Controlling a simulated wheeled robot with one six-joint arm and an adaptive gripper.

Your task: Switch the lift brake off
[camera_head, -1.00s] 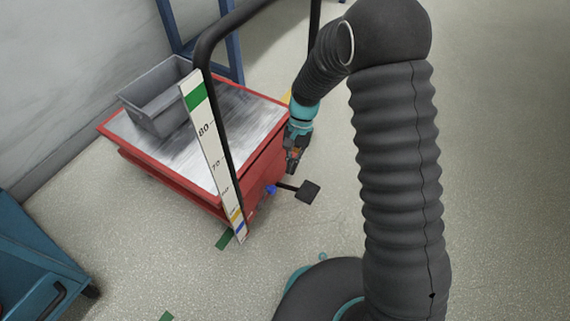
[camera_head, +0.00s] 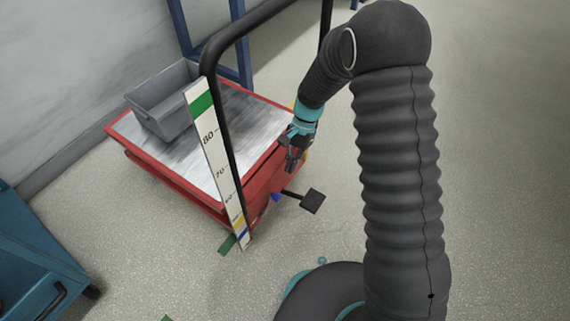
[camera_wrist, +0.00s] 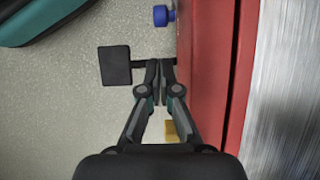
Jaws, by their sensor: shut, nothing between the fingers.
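The red lift cart (camera_head: 262,176) has a silver top and a black push handle (camera_head: 225,130). From its near end a black pedal (camera_head: 312,201) sticks out on a rod, with a blue knob (camera_head: 276,197) beside it. The wrist view shows the pedal (camera_wrist: 115,65), the blue knob (camera_wrist: 162,15) and a yellow part (camera_wrist: 171,130) along the cart's red side (camera_wrist: 210,80). I cannot tell which part is the brake. My gripper (camera_head: 291,167) is shut and empty beside the cart's end. In the wrist view its fingertips (camera_wrist: 160,65) overlap the pedal's rod; contact is unclear.
A grey bin (camera_head: 165,105) sits on the cart top. A white height scale (camera_head: 215,160) stands by the handle. A blue cart (camera_head: 35,265) is at the lower left and a blue frame (camera_head: 210,35) behind. Floor to the right is open.

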